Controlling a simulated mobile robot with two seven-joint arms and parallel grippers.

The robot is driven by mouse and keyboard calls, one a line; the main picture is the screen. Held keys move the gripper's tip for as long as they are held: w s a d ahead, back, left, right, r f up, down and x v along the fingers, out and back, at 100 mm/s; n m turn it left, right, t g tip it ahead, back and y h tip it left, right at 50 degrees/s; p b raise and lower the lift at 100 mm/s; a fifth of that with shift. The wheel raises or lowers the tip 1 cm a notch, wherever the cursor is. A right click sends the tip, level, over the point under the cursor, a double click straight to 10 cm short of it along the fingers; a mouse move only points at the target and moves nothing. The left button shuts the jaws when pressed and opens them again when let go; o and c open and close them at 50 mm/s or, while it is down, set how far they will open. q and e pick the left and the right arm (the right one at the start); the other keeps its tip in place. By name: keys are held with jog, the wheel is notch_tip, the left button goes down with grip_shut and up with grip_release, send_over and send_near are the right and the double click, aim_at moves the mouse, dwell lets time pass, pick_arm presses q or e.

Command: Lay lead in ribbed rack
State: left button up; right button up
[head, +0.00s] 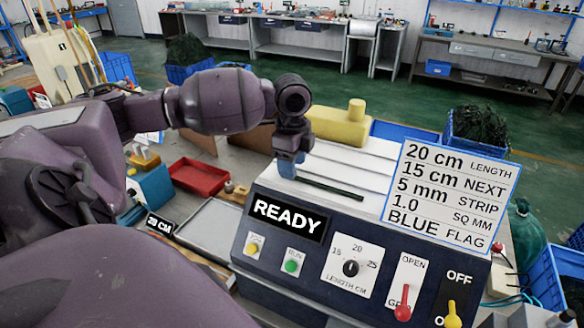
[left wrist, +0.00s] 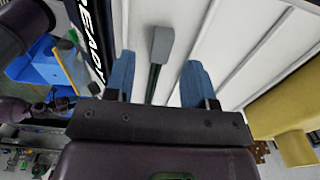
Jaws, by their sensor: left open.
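The ribbed rack (head: 352,160) is the white top of the dark blue machine, with raised ribs running across it. A thin dark lead (head: 332,188) lies along the rack near its front edge. In the left wrist view the lead (left wrist: 154,82) is dark green and ends in a grey block (left wrist: 161,44). My left gripper (head: 289,168) points down over the lead's left end. Its blue fingers (left wrist: 160,80) are open, one on each side of the lead with gaps showing. The lead's other end is hidden by the gripper. My right gripper is not in view.
The machine front carries a READY display (head: 287,217), knobs and levers. A sign (head: 452,195) stands at the rack's right. A yellow block (head: 340,125) sits behind the rack. A red tray (head: 199,177) and a grey tray (head: 211,224) lie to the left.

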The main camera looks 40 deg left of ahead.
pick_arm(q)
notch_tip(320, 180, up, 9)
dwell(0.4)
jog(key=shift+s, duration=0.1)
